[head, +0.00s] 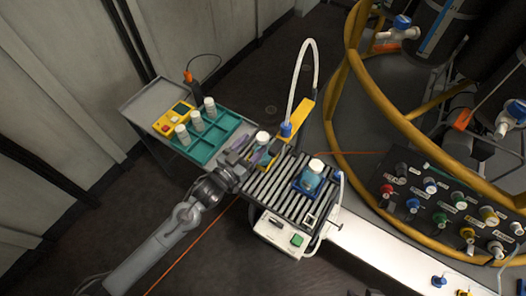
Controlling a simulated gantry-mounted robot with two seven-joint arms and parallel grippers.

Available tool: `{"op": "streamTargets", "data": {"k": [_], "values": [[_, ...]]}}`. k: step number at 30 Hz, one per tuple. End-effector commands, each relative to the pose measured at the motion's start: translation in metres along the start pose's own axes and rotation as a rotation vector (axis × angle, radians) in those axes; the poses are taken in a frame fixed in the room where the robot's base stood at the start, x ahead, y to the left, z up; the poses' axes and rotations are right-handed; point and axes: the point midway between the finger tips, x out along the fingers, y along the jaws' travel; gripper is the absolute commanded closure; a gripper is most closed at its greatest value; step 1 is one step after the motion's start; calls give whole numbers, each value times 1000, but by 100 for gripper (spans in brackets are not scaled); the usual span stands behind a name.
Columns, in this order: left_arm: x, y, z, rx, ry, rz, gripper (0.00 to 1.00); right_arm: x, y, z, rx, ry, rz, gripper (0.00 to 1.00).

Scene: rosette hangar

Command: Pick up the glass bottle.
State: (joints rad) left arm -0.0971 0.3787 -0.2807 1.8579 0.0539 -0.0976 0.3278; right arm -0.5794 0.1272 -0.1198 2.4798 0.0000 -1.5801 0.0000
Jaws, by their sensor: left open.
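A bottle with a white cap (262,137) stands upright at the far left end of the roller conveyor, by a yellow holder. My left gripper (249,151) is open beside this bottle, on its near-left side. The fingers hide its lower part, and I cannot tell whether they touch it. A clear bluish bottle with a white cap (313,172) stands in a blue holder (304,188) further right on the rollers. Several white-capped bottles (197,121) stand in a teal tray (207,155) on the left. My right gripper is not in view.
The tray sits on a grey cart (153,97) with a yellow device (174,118). A white curved tube (312,70) rises from a yellow bracket behind the conveyor (283,181). A yellow ring rail (378,92) and a panel of coloured knobs (437,204) stand right.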

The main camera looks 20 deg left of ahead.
Motion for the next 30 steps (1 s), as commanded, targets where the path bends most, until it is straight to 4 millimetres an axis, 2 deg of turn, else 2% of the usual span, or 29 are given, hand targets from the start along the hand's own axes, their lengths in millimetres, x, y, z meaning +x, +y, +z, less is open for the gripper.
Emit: {"op": "streamTargets", "data": {"k": [5,13,23,24,26,30], "values": [[13,2,1,-1,3,1,37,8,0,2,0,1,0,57],[46,3,0,1,2,0,37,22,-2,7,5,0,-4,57],[53,4,-1,1,0,1,37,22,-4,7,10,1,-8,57],[52,3,-1,1,0,1,38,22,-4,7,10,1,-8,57],[52,3,-1,1,0,1,48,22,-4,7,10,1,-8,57],[52,3,-1,1,0,0,69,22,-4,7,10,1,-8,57]]}}
